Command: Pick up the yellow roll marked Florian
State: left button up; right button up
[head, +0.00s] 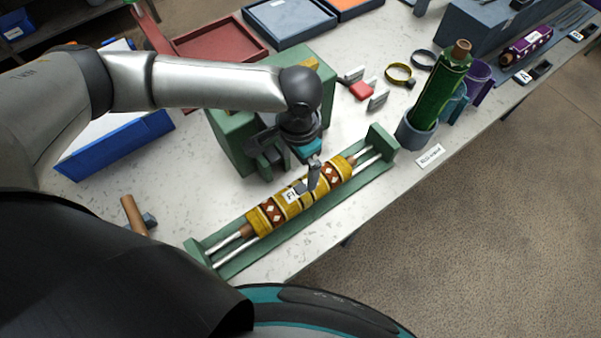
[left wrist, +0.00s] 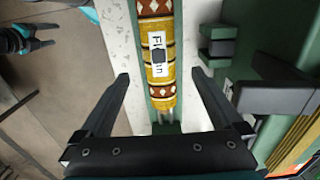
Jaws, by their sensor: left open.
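The yellow roll marked Florian (head: 276,208) has brown diamond bands, brown end knobs and a white label. It lies across two white rods in a long green cradle (head: 379,137). My left gripper (head: 297,180) is over the middle of the roll, and one finger hides part of the label in the head view. In the left wrist view my left gripper (left wrist: 161,76) is open, with its fingers on either side of the roll (left wrist: 163,93) and nothing gripped. A dark patch covers the middle of the label. A black and teal part, apparently my right gripper (left wrist: 28,40), shows at the left edge.
A green block-like stand (head: 232,140) is close behind my left gripper. A green bottle-shaped roll (head: 440,88) stands in a grey holder to the right. A brown-handled tool (head: 133,215) lies left of the cradle. The table's front edge runs just past the cradle.

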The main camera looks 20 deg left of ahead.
aim_at(301, 189)
pick_arm(q)
jog(key=f, duration=0.3)
jog(key=shift+s+f, duration=0.3)
jog(key=shift+f, duration=0.1)
notch_tip(301, 189, down, 4)
jog(key=shift+f+b, duration=0.2)
jog(key=shift+b, duration=0.15)
jog(key=shift+w+f, duration=0.1)
jog(key=shift+f, duration=0.55)
jog(key=shift+w+d+f+b, duration=0.1)
jog(key=shift+w+f+b, duration=0.05)
jog(key=shift+f, duration=1.1)
jog(key=shift+w+d+f+b, duration=0.1)
jog(key=shift+f+b, duration=0.05)
jog(key=shift+f, duration=1.05)
pick_arm(e)
jog(key=shift+s+d+f, duration=0.3)
jog(key=shift+s+f, duration=0.4)
jog(key=shift+s, duration=0.2)
pick_arm(q)
grip_shut()
pick_arm(e)
jog(key=shift+s, duration=0.15)
